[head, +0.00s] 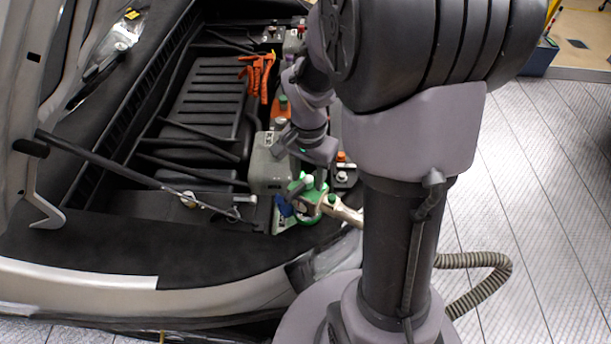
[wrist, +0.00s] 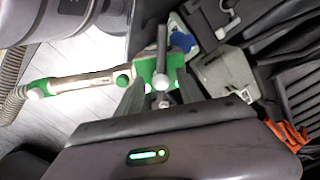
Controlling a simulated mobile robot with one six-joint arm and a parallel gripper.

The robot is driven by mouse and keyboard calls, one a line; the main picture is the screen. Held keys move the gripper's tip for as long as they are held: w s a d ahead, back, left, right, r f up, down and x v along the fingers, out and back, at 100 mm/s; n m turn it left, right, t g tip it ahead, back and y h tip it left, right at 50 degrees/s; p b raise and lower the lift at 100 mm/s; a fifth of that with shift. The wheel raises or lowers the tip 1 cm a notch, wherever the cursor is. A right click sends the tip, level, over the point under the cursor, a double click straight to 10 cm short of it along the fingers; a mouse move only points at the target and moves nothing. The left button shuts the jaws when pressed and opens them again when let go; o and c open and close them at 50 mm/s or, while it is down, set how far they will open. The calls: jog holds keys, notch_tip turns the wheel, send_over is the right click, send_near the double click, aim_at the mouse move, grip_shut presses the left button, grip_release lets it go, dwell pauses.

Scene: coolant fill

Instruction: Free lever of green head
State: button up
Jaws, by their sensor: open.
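The green head (head: 306,208) sits at the front right of the engine bay, joined to a pale, green-collared hose pipe. In the wrist view the green head (wrist: 146,70) lies directly beyond my gripper (wrist: 161,88). A dark grey bar, which looks like its lever (wrist: 161,48), shows between and beyond my fingers. My gripper (head: 308,178) is open, one finger on each side of that bar. I cannot tell whether the fingers touch it. A blue part (wrist: 182,42) is beside the head. My fingers hide part of the head.
A grey box (head: 267,165) stands close to the left of the head. A prop rod (head: 120,170) crosses the bay on the left. The pale pipe (wrist: 80,82) leads to a ribbed hose (wrist: 14,85). Open floor (head: 540,200) lies to the right.

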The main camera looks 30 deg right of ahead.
jog(key=shift+f, duration=0.4)
grip_shut()
jog(key=shift+r, duration=0.1)
dwell(1.1)
